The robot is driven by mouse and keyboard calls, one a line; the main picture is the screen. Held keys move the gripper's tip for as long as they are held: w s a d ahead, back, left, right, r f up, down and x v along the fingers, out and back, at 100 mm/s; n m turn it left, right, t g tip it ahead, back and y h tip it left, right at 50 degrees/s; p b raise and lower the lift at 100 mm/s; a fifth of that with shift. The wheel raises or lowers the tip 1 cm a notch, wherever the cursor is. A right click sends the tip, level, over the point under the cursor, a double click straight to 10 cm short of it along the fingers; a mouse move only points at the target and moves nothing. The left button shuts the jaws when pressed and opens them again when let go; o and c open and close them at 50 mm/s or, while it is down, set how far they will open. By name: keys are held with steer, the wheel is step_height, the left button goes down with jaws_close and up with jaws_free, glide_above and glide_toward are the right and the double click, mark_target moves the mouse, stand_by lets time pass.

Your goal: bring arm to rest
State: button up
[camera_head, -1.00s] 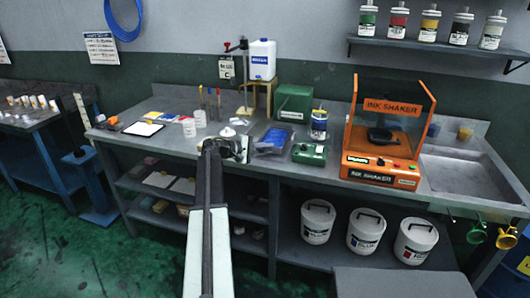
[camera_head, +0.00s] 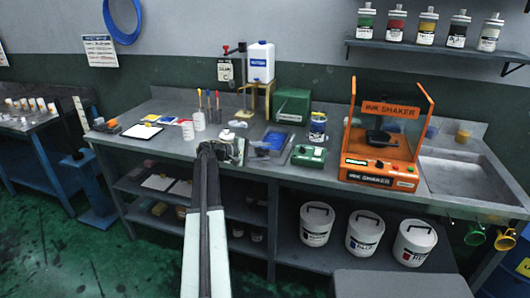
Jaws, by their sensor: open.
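My arm reaches forward from the bottom of the view to the front edge of the grey workbench (camera_head: 340,178). My gripper (camera_head: 235,150) is at its end, over the bench's front part, seen small and partly hidden by the arm's end. It is open, and I see nothing held in it. A small white item (camera_head: 238,124) lies on the bench just behind it. A blue tray (camera_head: 275,141) is to its right.
An orange ink shaker (camera_head: 385,145), a green box (camera_head: 292,106) and a white jug (camera_head: 261,62) stand on the bench. A sink (camera_head: 465,175) is at the right. White buckets (camera_head: 364,233) stand below. Green floor at lower left is clear.

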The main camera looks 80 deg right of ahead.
steer(key=p+v, duration=0.1)
steer(key=v, duration=0.6)
steer(key=shift+p, duration=0.3)
